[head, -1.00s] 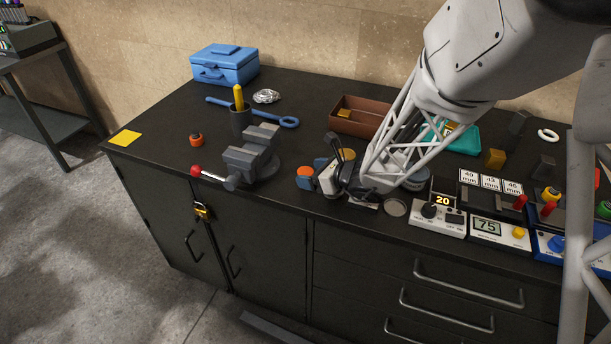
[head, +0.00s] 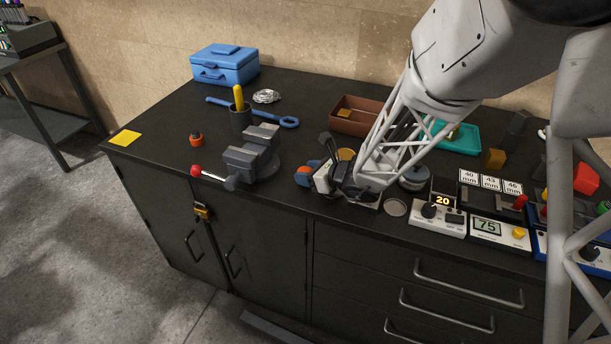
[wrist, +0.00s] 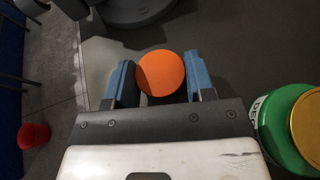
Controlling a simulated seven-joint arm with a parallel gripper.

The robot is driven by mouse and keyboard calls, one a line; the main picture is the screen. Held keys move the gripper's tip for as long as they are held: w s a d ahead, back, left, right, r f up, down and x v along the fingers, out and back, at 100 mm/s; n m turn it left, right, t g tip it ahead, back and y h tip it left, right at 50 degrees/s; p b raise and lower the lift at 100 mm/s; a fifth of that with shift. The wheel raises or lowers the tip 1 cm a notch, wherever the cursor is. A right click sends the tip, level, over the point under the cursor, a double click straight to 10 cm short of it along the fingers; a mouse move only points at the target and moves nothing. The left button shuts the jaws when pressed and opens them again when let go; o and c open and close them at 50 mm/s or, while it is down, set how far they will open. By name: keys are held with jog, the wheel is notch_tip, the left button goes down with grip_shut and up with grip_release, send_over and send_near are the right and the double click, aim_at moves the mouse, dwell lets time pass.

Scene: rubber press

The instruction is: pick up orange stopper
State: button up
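The orange stopper (wrist: 161,73) is a round orange disc between my gripper's two blue fingertips in the wrist view. In the head view it shows as a small orange patch (head: 303,176) at the left end of my gripper, partly covered by a blue finger. My gripper (wrist: 161,82) has its fingers apart, one on each side of the stopper. They lie very near its edges; I cannot tell whether they touch it. The stopper's lower part is hidden. In the head view my gripper (head: 313,170) is low over the bench's front part.
A green can with a gold lid (wrist: 290,120) stands close at the right of my gripper. The grey vise (head: 250,155) with its red-knobbed handle is to the left. Another orange-and-black item (head: 196,139) lies farther left. A round grey disc (head: 395,207) lies to the right.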

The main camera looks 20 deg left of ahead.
jog(key=c, duration=0.4)
jog(key=shift+o, duration=0.2)
jog(key=shift+r, duration=0.15)
jog(key=shift+r, duration=0.75)
notch_tip(320, 180, up, 2)
jog(key=s+d+r, duration=0.1)
jog(key=s+d, duration=0.8)
jog(key=s, duration=0.4)
jog(key=shift+d, duration=0.25)
jog(key=shift+r, duration=0.1)
